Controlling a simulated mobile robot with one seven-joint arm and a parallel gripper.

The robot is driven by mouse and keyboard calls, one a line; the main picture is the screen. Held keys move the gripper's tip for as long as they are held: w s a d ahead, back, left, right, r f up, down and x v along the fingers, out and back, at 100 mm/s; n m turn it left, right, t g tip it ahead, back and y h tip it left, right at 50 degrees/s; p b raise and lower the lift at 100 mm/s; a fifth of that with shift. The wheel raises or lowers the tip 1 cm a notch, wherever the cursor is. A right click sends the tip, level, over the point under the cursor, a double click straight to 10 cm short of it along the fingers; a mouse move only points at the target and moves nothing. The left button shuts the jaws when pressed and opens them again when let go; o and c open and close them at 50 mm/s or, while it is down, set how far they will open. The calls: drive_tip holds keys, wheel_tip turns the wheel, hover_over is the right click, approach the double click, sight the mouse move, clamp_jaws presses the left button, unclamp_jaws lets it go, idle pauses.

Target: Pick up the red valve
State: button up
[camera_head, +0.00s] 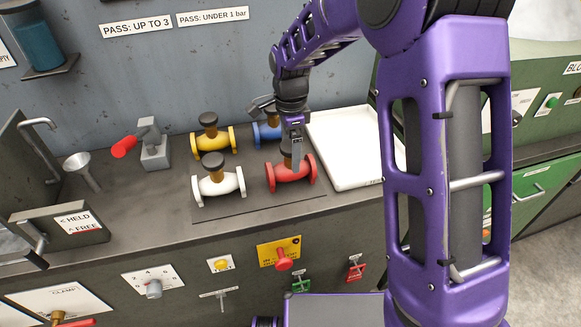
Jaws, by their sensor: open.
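The red valve (291,174) is a flanged body lying on a dark mat on the bench, at the front right of a group of valves. My gripper (297,151) points down at the red valve's top from above. Its jaws are open and their tips are near the valve's stem and handwheel, which they partly hide. I cannot tell whether the fingers touch the valve.
A white valve (218,184) stands left of the red one, a yellow valve (213,140) behind left, and a blue valve (266,131) behind it. A white tray (351,180) lies to the right. A grey fixture with a red handle (124,147) and a funnel (78,162) stand at left.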

clamp_jaws()
idle(0.3)
drive_tip(key=shift+w+r, duration=0.1)
drive_tip(key=shift+r, duration=0.05)
